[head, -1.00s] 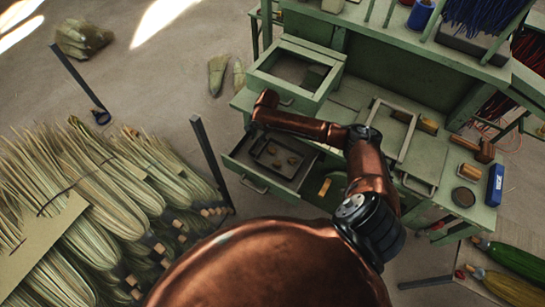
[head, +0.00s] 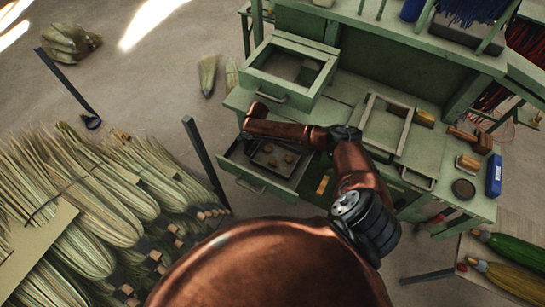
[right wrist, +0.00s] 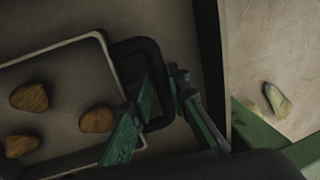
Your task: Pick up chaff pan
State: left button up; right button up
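The chaff pan (head: 264,161) is a shallow dark tray with several brown lumps in it. It lies in the open drawer (head: 229,157) of the green bench. In the right wrist view its pale rim (right wrist: 103,42) and dark loop handle (right wrist: 148,47) show. My right gripper (head: 246,136) is at the pan's handle end. In the right wrist view its green fingers (right wrist: 160,98) stand apart, one on each side of the handle's outer bar, and no firm grip shows. My left gripper is out of view.
Broom bundles (head: 90,220) lie at the left, near a dark upright post (head: 205,160).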

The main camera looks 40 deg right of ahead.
jog(key=shift+c, duration=0.5)
grip_shut()
jog(key=shift+r, duration=0.1)
